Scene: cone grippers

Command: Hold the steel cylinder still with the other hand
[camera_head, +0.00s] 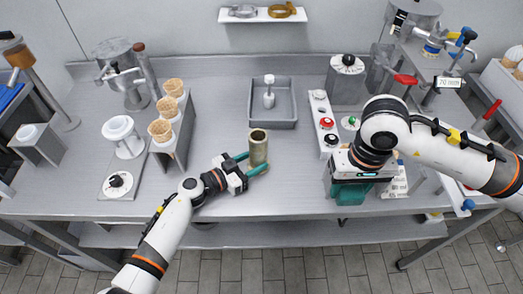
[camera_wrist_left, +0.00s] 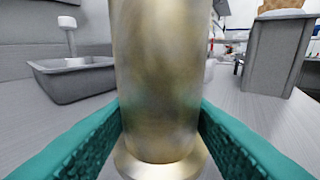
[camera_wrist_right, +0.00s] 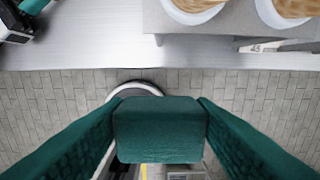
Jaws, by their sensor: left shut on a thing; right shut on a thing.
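The metal cylinder (camera_head: 258,147) is brass-toned, hollow at the top and upright at the table's front middle. In the left wrist view the cylinder (camera_wrist_left: 160,75) has a flared foot below the fingers. My left gripper (camera_head: 252,166) is shut around its lower part, one finger on each side. I cannot tell whether the foot touches the table. My right gripper (camera_head: 350,192) is at the table's front edge, right of the cylinder and apart from it.
A grey tray (camera_head: 272,122) with a white-handled tool lies behind the cylinder. A holder with several cones (camera_head: 182,135) and a white cup stand (camera_head: 122,135) are at left. A panel with coloured knobs (camera_head: 326,125) is at right. The table front around the cylinder is clear.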

